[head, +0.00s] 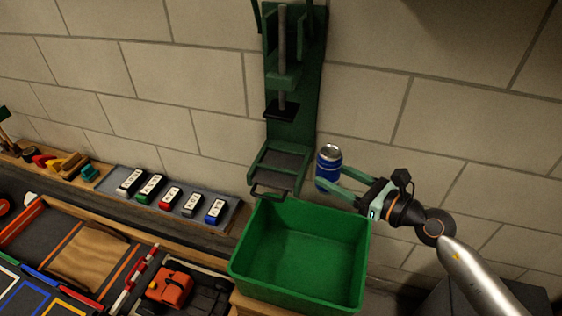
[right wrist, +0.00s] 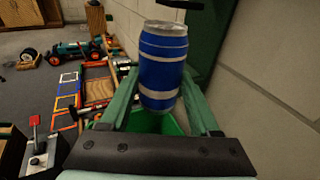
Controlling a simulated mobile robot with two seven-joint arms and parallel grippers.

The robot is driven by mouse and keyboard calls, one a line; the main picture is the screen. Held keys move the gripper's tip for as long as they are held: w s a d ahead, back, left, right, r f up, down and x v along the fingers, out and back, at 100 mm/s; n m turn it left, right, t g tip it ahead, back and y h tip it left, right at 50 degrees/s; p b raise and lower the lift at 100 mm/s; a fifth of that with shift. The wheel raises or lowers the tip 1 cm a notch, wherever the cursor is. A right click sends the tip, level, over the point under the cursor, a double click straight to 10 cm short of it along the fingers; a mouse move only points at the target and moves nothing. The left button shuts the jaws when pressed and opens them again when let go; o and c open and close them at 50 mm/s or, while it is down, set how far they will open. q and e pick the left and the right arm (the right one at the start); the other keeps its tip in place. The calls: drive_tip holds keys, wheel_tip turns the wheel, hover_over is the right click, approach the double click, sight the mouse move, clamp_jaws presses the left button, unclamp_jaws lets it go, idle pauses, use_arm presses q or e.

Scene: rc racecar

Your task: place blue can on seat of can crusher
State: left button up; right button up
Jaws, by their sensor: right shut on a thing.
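The blue can (head: 328,166) is upright with a silver top, held in the air just right of the can crusher's seat. My right gripper (head: 335,178) is shut on the can; the right wrist view also shows the can (right wrist: 162,65) between the two green fingers. The green can crusher (head: 298,110) is fixed to the block wall, with its dark press plate above its seat (head: 280,163). The seat looks empty, with a raised green frame around it. In the right wrist view, part of the crusher shows dark behind the can. My left gripper is not in view.
An open green bin (head: 300,283) stands just below the seat and the can and looks empty. A tray (head: 150,207) of several small labelled blocks lies to the left. An orange toy part (head: 170,288) sits lower left. The wall (head: 400,110) is close behind.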

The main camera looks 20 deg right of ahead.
drive_tip(key=shift+m+t+h, duration=0.3)
drive_tip(key=shift+m+h, duration=0.1)
drive_tip(key=shift+h, duration=0.1)
drive_tip(key=x, duration=0.5)
drive_tip(key=d+x, duration=0.1)
drive_tip(key=x, duration=0.4)
drive_tip(key=r+x, duration=0.1)
drive_tip(key=x, duration=0.5)
drive_tip(key=shift+w+d, duration=0.25)
drive_tip(key=shift+w, duration=0.1)
drive_tip(key=f, duration=0.1)
drive_tip(key=f+b, duration=0.2)
drive_tip(key=shift+w+a+f, duration=0.15)
drive_tip(key=shift+w, duration=0.15)
drive_tip(key=shift+f, duration=0.15)
